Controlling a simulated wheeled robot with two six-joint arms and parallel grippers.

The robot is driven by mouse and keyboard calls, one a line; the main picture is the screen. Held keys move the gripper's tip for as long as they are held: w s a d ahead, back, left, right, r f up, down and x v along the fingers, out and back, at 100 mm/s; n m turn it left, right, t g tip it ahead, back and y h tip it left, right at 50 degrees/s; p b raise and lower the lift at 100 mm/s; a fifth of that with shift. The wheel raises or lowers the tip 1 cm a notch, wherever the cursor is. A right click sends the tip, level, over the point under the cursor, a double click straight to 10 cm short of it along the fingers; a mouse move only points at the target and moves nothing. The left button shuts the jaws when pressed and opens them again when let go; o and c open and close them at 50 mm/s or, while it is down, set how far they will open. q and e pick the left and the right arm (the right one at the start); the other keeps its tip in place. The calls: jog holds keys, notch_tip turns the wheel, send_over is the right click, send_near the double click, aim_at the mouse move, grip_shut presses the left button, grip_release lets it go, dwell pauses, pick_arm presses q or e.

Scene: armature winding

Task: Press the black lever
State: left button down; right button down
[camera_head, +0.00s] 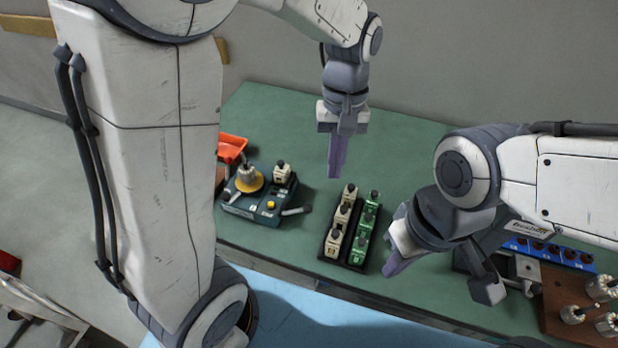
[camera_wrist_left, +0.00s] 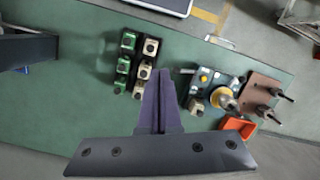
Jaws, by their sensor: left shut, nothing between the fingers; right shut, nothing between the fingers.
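The teal winding device (camera_head: 250,212) stands on the green table, left of the middle in the head view. A short lever (camera_head: 297,211) sticks out from its right side; its colour looks grey to dark and is hard to tell. The device also shows in the left wrist view (camera_wrist_left: 212,88), with the lever (camera_wrist_left: 187,71) at its left edge. My left gripper (camera_head: 336,172) is shut and empty, pointing down above the table, right of the device and apart from it. Its fingers also show in the left wrist view (camera_wrist_left: 160,85). My right gripper (camera_head: 392,268) is shut and empty, right of the trays.
A black tray of cream pieces (camera_head: 340,222) and one of green pieces (camera_head: 366,228) stand between the grippers. An orange bin (camera_head: 232,143) lies behind the device. A brown board with black handles (camera_wrist_left: 262,92) adjoins the device in the wrist view. A blue strip (camera_head: 550,250) is at right.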

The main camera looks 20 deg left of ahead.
pick_arm(q)
jog(key=w+a+f+n+g, duration=0.2)
jog(key=w+a+f+n, duration=0.3)
jog(key=w+a+n, duration=0.4)
jog(key=shift+w+a+f+b, duration=0.35)
jog(key=shift+a+f+b, duration=0.1)
jog(key=shift+a, duration=0.7)
jog(key=p, duration=0.2)
send_near(294, 211)
jog(key=d+f, duration=0.1)
jog(key=s+d+f+p, duration=0.1)
jog(key=f, duration=0.1)
jog(key=shift+s, duration=0.1)
